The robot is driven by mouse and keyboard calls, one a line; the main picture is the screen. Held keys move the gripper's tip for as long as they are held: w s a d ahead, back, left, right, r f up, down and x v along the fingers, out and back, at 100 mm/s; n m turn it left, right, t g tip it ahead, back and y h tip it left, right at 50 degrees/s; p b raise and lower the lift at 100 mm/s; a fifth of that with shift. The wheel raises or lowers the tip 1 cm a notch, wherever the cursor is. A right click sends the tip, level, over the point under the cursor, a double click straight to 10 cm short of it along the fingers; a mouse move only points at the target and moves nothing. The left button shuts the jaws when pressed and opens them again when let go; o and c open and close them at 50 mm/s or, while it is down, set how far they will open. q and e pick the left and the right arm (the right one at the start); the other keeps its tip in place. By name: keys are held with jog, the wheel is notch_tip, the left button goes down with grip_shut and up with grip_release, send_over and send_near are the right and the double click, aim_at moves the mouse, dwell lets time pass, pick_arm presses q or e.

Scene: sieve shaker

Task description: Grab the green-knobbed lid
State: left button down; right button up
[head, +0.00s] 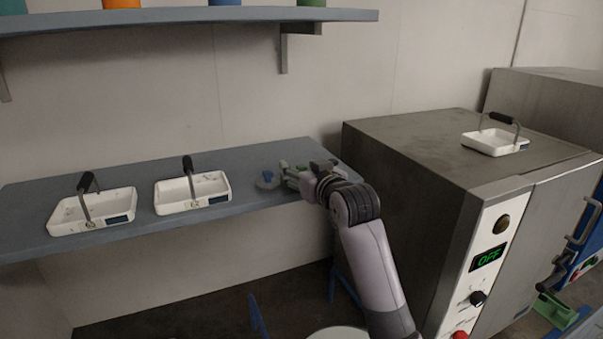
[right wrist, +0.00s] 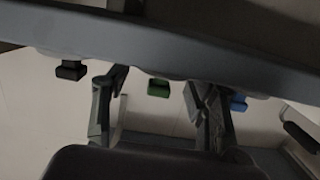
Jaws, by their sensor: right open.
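In the right wrist view, which looks upside down, the green knob of the green-knobbed lid (right wrist: 158,88) sits between the spread fingers of my right gripper (right wrist: 157,90). The fingers are apart and not closed on it. A black-knobbed lid (right wrist: 71,70) is to the left and a blue-knobbed lid (right wrist: 238,102) to the right, outside the fingers. In the head view my right gripper (head: 291,174) is low over the right end of the bench, beside the blue-knobbed lid (head: 268,180). It mostly hides the green-knobbed lid there. My left gripper is out of view.
Two white trays with handles, one at left (head: 92,209) and one mid-bench (head: 192,192), stand on the grey bench (head: 140,184). An oven (head: 440,160) reading OFF stands to the right, with another white tray (head: 495,142) on top. A shelf (head: 190,15) hangs above.

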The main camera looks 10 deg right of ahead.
jog(key=c, duration=1)
jog(key=shift+r, duration=0.1)
jog(key=shift+c, duration=0.2)
